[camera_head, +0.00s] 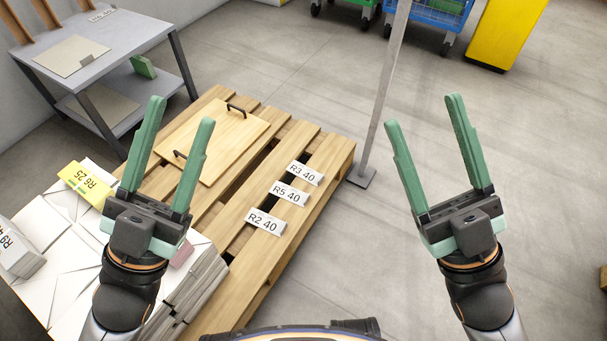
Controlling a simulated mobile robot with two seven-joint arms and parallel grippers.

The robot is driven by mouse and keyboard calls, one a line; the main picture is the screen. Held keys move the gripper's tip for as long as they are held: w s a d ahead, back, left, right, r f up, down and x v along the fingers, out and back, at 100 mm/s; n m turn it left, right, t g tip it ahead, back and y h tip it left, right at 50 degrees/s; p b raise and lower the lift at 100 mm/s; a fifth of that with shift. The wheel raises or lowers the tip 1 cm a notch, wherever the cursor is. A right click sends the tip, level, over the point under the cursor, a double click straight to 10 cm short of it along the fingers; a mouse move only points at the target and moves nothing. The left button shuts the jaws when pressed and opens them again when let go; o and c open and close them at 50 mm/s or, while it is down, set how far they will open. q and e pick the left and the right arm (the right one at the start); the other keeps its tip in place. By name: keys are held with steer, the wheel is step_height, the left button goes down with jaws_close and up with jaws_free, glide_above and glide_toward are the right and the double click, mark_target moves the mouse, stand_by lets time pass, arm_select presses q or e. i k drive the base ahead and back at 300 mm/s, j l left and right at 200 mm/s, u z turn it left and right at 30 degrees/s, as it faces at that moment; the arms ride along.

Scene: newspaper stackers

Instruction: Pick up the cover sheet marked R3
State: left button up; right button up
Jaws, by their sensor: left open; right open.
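A small white label card marked "R3 40" (305,173) sits on the right side of the wooden pallet (268,213), at the back of a row of three. Cards reading "R5 40" (289,193) and "R2 40" (265,221) stand in front of it. I cannot tell whether the R3 card is the cover sheet itself; no larger sheet marked R3 shows. My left gripper (181,109) is open and empty, left of the card, in front of the pallet and wooden board. My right gripper (422,110) is open and empty, to the right, over floor in the picture.
A wooden board with two dark handles (213,140) lies on the pallet. White paper stacks (75,255) with a yellow "R6 25" label (86,183) are at lower left. A grey table (130,33) stands at upper left. A metal post (381,95) rises beside the pallet.

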mark_target(311, 176)
steer(key=i+l+u, duration=0.1)
steer(key=u, duration=1.1)
steer(key=l+u, duration=1)
steer(key=l, duration=0.25)
steer(key=k+l+u, duration=0.15)
steer(key=l, duration=0.25)
steer(key=k+l, duration=0.1)
steer(key=l, duration=0.3)
steer(key=k+l, duration=0.1)
steer(key=l, duration=0.35)
steer(key=u, duration=0.05)
